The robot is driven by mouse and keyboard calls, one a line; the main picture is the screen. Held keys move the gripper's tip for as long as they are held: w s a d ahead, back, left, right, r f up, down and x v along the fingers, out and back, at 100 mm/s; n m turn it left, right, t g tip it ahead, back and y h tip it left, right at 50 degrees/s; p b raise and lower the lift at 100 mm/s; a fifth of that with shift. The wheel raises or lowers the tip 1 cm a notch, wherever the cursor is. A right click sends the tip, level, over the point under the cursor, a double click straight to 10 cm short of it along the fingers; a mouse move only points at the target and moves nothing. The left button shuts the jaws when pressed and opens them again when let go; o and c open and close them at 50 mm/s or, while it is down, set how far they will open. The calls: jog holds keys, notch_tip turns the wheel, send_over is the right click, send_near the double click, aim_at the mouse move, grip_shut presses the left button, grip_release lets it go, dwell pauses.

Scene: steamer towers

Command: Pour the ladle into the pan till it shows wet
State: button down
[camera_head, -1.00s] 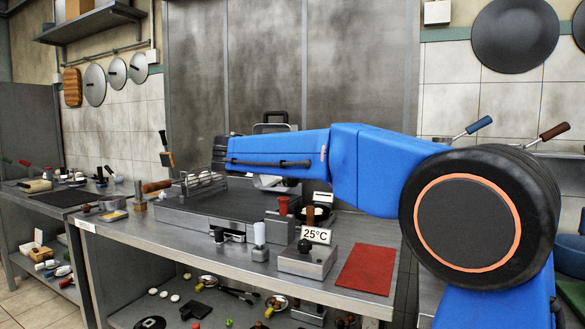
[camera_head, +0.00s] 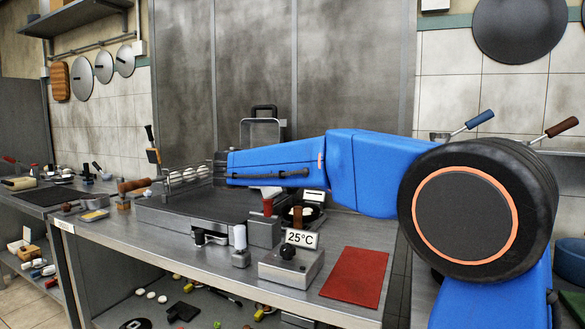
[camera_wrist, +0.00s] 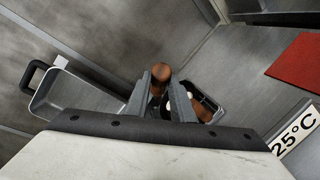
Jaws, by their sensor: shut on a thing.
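My gripper (camera_wrist: 165,86) is shut on a brown rounded handle (camera_wrist: 160,72), which looks like the ladle's. The ladle's bowl is not clear in either view. Just right of my fingers in the wrist view is a small dark pan (camera_wrist: 190,92) with a pale thing in it and a second brown handle (camera_wrist: 205,111) beside it. The pan also shows in the head view (camera_head: 317,214), just behind the box with the 25°C sign (camera_head: 302,238). My fingers partly cover it, and I cannot tell whether its surface is wet.
A red mat (camera_head: 355,277) lies at the counter's front right. A red-topped piece (camera_head: 267,208) and a white-topped piece (camera_head: 240,238) stand near the sign. A wide griddle (camera_head: 185,207) fills the counter's left.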

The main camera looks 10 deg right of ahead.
jog(key=shift+f, duration=1.1)
jog(key=shift+a, duration=0.1)
jog(key=d+m+y, duration=0.1)
jog(key=y, duration=0.1)
jog(key=d+f+m+g+y, duration=0.1)
jog(key=d+y, duration=0.1)
jog(key=d+f+m+y, duration=0.1)
jog(key=d+m+y, duration=0.1)
jog(key=shift+d+g, duration=0.2)
jog(key=shift+g, duration=0.1)
jog(key=shift+s+d, duration=0.1)
jog(key=shift+d, duration=0.05)
dwell(0.6)
jog(key=shift+d+f+m+y, duration=0.15)
jog(key=shift+d+m+y, duration=0.3)
jog(key=shift+y, duration=0.45)
dwell(0.3)
